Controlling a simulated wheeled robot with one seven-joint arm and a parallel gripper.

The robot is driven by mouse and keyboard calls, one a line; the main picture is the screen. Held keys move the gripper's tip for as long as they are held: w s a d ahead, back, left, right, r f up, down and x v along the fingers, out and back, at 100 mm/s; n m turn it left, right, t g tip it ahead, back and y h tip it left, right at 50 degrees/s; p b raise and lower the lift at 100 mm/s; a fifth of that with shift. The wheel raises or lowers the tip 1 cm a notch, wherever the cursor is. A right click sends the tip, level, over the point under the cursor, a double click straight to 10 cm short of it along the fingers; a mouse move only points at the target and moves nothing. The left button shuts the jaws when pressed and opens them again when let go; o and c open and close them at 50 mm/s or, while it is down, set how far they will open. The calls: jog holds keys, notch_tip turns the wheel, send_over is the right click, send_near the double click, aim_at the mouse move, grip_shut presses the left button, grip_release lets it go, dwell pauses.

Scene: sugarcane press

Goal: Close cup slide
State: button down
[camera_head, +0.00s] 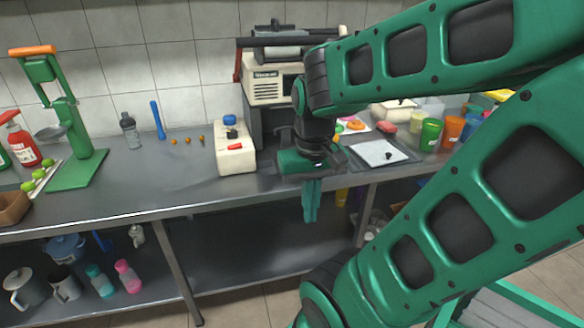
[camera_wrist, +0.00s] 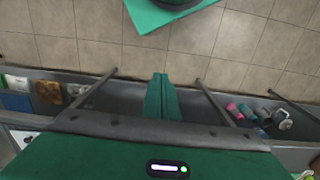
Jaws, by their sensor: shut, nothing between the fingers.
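The sugarcane press (camera_head: 268,88), a cream machine with rollers and a dark lower body, stands at the back of the counter against the tiled wall. My arm hides its right side and part of its front. I cannot clearly make out the cup slide. My gripper (camera_head: 312,216) is shut and empty, with its green fingers pointing down in front of the counter's front edge, apart from the press. In the wrist view the closed fingers (camera_wrist: 162,78) show above the floor.
A cream box with a blue knob (camera_head: 235,155) stands left of the press. A grey tray with a white sheet (camera_head: 382,153) lies right of my gripper. Green and orange cups (camera_head: 430,134) stand farther right. A green hand press (camera_head: 75,150) is far left.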

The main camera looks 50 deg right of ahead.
jog(key=w+d+f+n+t, duration=0.1)
jog(key=w+d+n+t, duration=0.3)
jog(key=w+d+n, duration=0.55)
jog(key=w+d+n+t, duration=0.4)
jog(key=w+d+n, duration=0.3)
jog(key=d, duration=0.5)
jog(key=shift+y, duration=0.4)
jog(key=x, duration=0.9)
jog(key=shift+s+d+f, duration=0.1)
jog(key=shift+d+f, duration=0.1)
jog(key=shift+f, duration=0.25)
